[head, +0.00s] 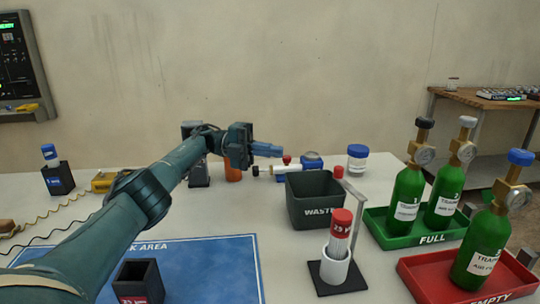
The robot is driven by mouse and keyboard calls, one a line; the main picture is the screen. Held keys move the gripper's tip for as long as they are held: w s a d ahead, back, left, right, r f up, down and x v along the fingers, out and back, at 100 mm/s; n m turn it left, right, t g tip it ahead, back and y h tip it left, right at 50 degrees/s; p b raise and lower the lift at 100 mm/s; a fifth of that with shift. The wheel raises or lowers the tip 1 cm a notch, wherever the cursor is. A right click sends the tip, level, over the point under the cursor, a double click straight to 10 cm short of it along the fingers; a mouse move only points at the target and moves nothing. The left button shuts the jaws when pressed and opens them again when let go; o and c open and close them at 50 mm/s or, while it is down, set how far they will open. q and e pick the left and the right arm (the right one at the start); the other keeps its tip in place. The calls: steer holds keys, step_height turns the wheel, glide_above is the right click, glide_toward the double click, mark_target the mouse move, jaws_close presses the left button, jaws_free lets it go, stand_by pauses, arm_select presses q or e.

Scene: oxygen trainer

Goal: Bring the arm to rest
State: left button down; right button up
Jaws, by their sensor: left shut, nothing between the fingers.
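My left arm reaches in from the lower left across the white table (285,245). Its gripper (278,150) is shut and empty, held above the back of the table and pointing right. It appears just left of and above the grey waste bin (312,200). My right gripper is not in view.
Green bottles with gauges (405,195) stand on a green FULL tray (380,228) and a red EMPTY tray (420,275) at the right. A red-capped tube (341,225) stands in a white holder (335,268). A blue mat (210,265) lies front left.

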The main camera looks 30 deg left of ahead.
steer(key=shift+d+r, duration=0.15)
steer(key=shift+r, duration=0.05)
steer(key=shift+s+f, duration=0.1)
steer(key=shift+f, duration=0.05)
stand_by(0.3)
